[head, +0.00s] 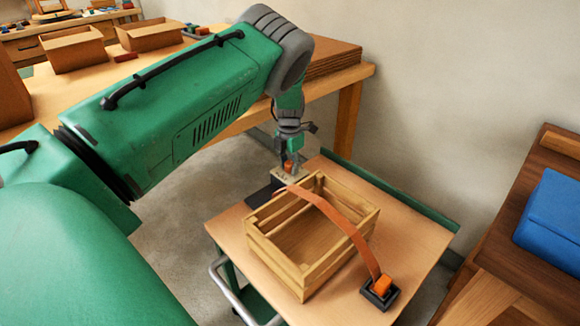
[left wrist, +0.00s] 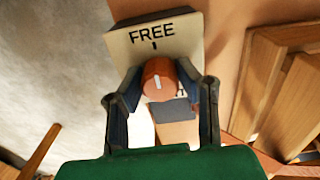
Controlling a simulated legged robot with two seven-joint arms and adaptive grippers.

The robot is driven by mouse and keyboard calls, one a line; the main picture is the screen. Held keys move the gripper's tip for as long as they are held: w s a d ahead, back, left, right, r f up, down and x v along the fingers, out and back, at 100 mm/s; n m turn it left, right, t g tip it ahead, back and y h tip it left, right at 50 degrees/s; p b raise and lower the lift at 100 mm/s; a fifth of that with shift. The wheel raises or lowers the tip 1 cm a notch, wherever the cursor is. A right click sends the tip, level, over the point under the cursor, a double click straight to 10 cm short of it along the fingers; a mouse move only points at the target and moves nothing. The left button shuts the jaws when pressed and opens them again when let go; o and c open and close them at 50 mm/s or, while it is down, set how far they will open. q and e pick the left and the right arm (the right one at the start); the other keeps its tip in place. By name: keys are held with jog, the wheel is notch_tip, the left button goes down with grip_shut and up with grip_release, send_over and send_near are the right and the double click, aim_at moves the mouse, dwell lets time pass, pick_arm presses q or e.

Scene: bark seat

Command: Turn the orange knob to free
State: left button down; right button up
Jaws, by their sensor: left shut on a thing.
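The orange knob (left wrist: 157,78) sits on a pale plate (left wrist: 190,30) marked FREE, with a short tick below the word. The white line on the knob points up towards that tick. Another label right of the knob is mostly hidden by a finger. My left gripper (left wrist: 160,88) has its two fingers on either side of the knob, shut on it. In the head view my left gripper (head: 289,158) reaches down to the knob (head: 288,166) at the crate's far left corner. My right gripper is not in view.
An open wooden crate (head: 309,272) stands on a cart top (head: 425,235). An orange strap (head: 345,222) crosses the crate to an orange and black buckle (head: 381,287) at right. A blue box (head: 555,220) lies on the right bench.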

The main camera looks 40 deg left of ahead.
aim_at(290, 162)
pick_arm(q)
jog(key=shift+w+r, duration=0.25)
jog(key=shift+w, duration=0.05)
jog(key=c, duration=1.2)
grip_release()
jog(key=shift+s+f, duration=0.1)
jog(key=shift+f, duration=0.05)
jog(key=shift+r, duration=0.35)
notch_tip(290, 162, up, 11)
jog(key=shift+a+r, duration=0.1)
